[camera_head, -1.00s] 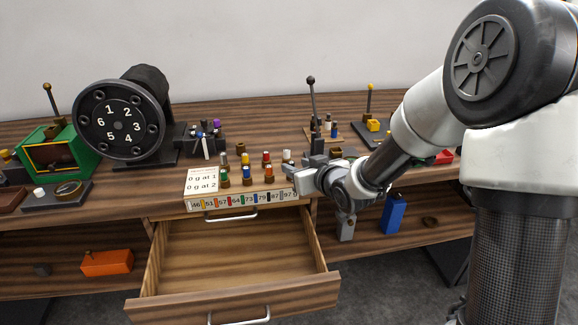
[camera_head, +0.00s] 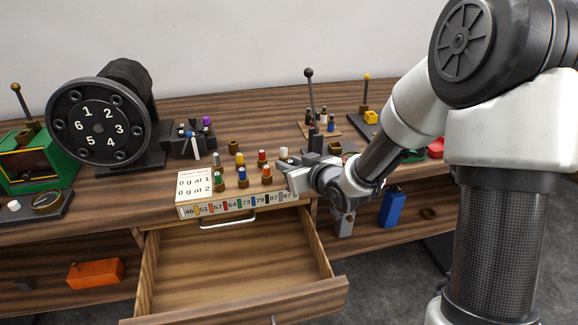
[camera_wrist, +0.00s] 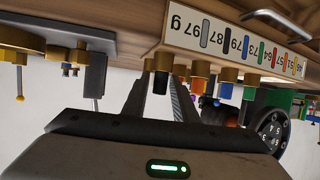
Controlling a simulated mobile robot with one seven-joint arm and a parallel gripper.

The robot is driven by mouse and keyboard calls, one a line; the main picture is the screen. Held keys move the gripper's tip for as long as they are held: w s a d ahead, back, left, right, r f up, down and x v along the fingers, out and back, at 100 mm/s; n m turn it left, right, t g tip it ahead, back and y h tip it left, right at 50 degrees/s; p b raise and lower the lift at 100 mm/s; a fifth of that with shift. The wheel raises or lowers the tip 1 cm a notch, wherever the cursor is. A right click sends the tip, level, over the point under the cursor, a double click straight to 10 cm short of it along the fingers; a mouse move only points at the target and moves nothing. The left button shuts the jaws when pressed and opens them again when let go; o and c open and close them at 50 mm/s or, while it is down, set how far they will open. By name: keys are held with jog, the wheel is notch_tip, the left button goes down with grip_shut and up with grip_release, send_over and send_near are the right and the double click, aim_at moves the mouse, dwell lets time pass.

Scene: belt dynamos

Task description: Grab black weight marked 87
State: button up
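The black weight (camera_wrist: 160,82), a black cylinder with a brass part, shows upside down in the wrist view between the two fingers of my gripper (camera_wrist: 160,95). I see no marking on its body. The fingers stand apart, and I cannot tell whether either touches it. The label strip (camera_wrist: 250,45) has a black swatch beside 87; it also shows in the head view (camera_head: 238,205). In the head view my gripper (camera_head: 288,177) is at the right end of the weight group and hides the black weight.
Beside it stand orange (camera_head: 267,174), blue (camera_head: 242,177), green (camera_head: 218,180), red (camera_head: 262,158), yellow (camera_head: 239,160) and pale (camera_head: 283,155) weights. An open, empty drawer (camera_head: 230,275) juts out below. A numbered dial (camera_head: 100,126) stands left.

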grip_shut()
jog(key=shift+r, duration=0.1)
